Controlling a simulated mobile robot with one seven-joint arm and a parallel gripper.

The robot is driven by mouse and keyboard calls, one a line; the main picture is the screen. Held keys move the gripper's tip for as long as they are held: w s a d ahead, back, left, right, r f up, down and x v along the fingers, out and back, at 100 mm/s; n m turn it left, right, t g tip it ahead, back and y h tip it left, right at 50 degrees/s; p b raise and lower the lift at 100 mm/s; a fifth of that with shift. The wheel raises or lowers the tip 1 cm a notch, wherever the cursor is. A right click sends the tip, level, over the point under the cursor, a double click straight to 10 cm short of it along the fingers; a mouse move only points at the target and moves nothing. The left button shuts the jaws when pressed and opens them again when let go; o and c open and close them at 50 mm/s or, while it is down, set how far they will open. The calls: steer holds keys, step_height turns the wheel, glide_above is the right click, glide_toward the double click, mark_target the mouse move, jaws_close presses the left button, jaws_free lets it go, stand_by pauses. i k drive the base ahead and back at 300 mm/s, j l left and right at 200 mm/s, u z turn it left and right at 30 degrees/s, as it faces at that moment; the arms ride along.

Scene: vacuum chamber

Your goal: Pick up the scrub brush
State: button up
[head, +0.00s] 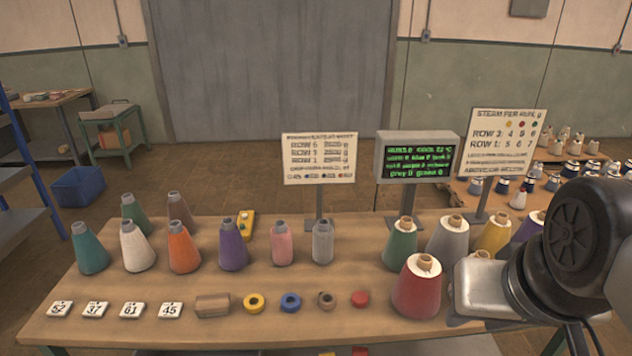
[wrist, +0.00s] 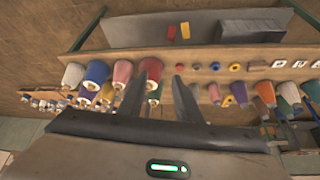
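No object is plainly a scrub brush. A brown block (head: 212,305) lies on the table's front part, between number tags and a yellow ring, and could be the brush; bristles cannot be made out. It also shows small in the wrist view (wrist: 256,64), right of the fingers. My gripper (wrist: 165,72) is open in the wrist view, with nothing between its two dark fingers. It hangs over the table near the red cone (head: 417,288), well to the right of the block. In the head view my arm fills the right edge and the fingertips are not visible.
Several thread cones, such as the orange one (head: 184,248), stand behind the block. A blue ring (head: 291,302) and a red disc (head: 359,299) lie right of it. Signs and a display (head: 417,158) stand at the back. A lower shelf (wrist: 130,30) holds small items.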

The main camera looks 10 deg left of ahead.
mark_target(219, 303)
steer(key=i+j, duration=0.1)
steer(key=j, duration=0.5)
steer(key=i+j, duration=0.1)
steer(key=j, duration=0.5)
steer(key=i+j, duration=0.1)
steer(key=j, duration=0.5)
